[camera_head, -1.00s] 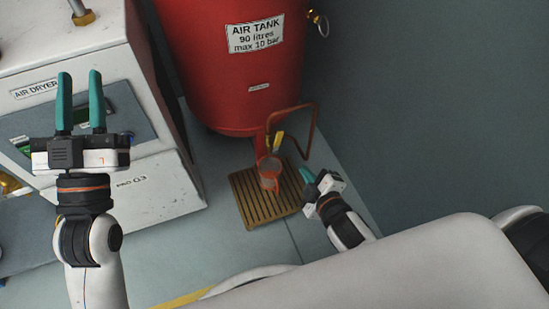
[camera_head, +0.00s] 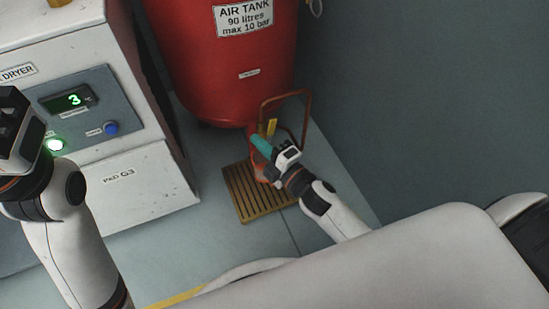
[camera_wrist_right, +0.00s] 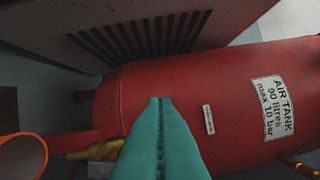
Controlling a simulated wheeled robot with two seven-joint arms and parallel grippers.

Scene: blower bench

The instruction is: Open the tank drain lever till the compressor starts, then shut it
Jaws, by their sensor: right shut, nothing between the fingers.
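The red air tank (camera_head: 222,60) stands at the back; it also shows in the right wrist view (camera_wrist_right: 180,90). Below it is the yellow drain lever (camera_head: 271,127), which shows in the right wrist view (camera_wrist_right: 104,150) left of my fingers and partly behind them. My right gripper (camera_head: 257,141) is shut and empty, close in front of the lever. I cannot tell whether it touches the lever, or how far the lever is turned. My left gripper (camera_head: 18,125) is cut by the left edge; its fingers do not show.
A red-orange cup (camera_head: 259,168) stands on a wooden slatted mat (camera_head: 243,199) under the tank, partly hidden by my right gripper. A copper pipe (camera_head: 308,112) loops beside the lever. The air dryer (camera_head: 150,175) stands left, its display reading 3 and a green light lit.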

